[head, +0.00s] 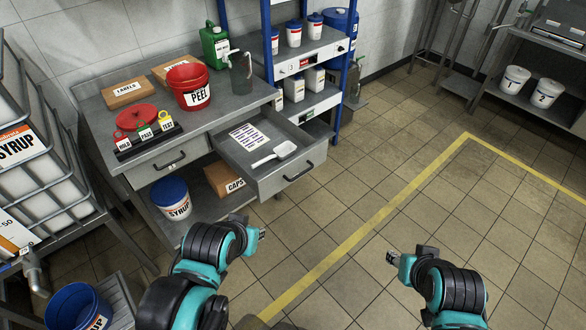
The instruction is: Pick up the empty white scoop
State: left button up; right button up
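The white scoop (275,154) lies in the open right drawer (262,165) of the grey workbench, beside a printed sheet (249,136). Its bowl is toward the right and its handle points left and down. Nothing shows in its bowl. My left gripper (262,233) is in front of the bench, below and apart from the drawer. My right gripper (390,257) is farther right over the open floor, well away from the scoop. Both grippers are small in view, and their fingers are too unclear to tell whether they are open or shut.
The drawer front with its handle (299,172) juts out from the bench. On the bench top stand a red PEEL bucket (188,88) and a grey jug (241,76). A blue-framed shelf (311,50) stands right of the bench. The tiled floor at right is clear.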

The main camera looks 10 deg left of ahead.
aim_at(287, 149)
jog(key=i+j, duration=0.25)
jog(key=j, duration=0.15)
jog(key=i+j, duration=0.25)
jog(key=j, duration=0.15)
jog(key=i+j, duration=0.25)
jog(key=j, duration=0.15)
jog(key=i+j, duration=0.3)
jog(key=j+z, duration=0.05)
